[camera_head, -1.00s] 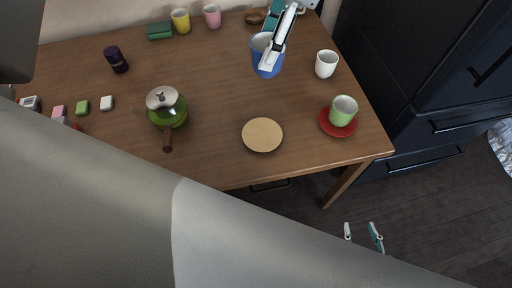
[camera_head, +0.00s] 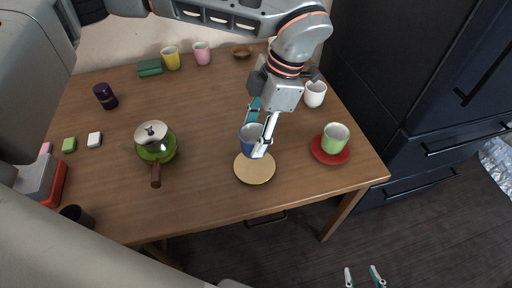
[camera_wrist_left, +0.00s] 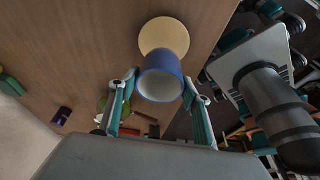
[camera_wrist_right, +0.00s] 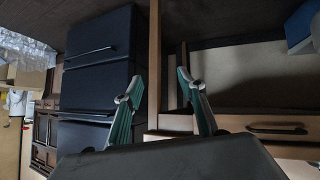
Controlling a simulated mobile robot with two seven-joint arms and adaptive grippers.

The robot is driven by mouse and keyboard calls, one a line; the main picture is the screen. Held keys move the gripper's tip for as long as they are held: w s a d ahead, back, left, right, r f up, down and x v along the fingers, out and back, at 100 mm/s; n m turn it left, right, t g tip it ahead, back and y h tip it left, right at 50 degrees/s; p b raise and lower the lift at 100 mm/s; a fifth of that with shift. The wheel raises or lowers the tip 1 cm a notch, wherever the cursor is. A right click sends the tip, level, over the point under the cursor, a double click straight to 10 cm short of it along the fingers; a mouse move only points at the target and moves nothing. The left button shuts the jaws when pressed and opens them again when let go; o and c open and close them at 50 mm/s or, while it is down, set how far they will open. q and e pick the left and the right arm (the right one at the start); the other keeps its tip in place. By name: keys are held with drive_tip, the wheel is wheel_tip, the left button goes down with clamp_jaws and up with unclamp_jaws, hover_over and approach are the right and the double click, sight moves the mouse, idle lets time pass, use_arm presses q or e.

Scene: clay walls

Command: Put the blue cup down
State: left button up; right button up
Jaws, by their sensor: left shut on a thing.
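The blue cup (camera_head: 249,146) is upright between the fingers of my left gripper (camera_head: 257,138), which is shut on it. It is over the back part of the round tan coaster (camera_head: 255,174); whether its base touches the coaster cannot be told. In the left wrist view the cup (camera_wrist_left: 161,77) has a finger on each side, and the coaster (camera_wrist_left: 163,32) shows beyond it. My right gripper (camera_head: 363,277) is open and empty, in front of the table; its spread fingers also show in the right wrist view (camera_wrist_right: 184,88).
On the wooden table (camera_head: 205,120), a green cup (camera_head: 335,136) on a red saucer (camera_head: 325,158) stands right of the coaster. A white cup (camera_head: 315,94) is behind, and a green pot (camera_head: 157,148) with a brown handle is left. Bare table lies between pot and coaster.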

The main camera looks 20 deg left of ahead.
use_arm(q)
drive_tip(key=shift+f, duration=0.95)
wheel_tip(320, 180, down, 4)
drive_tip(key=shift+r+b, duration=0.25)
drive_tip(key=shift+b, duration=0.15)
drive_tip(key=shift+f, duration=0.2)
drive_tip(key=shift+r, duration=0.1)
use_arm(e)
drive_tip(key=shift+w+a+r, duration=0.2)
drive_tip(key=shift+w+r, duration=0.25)
drive_tip(key=shift+w, duration=0.15)
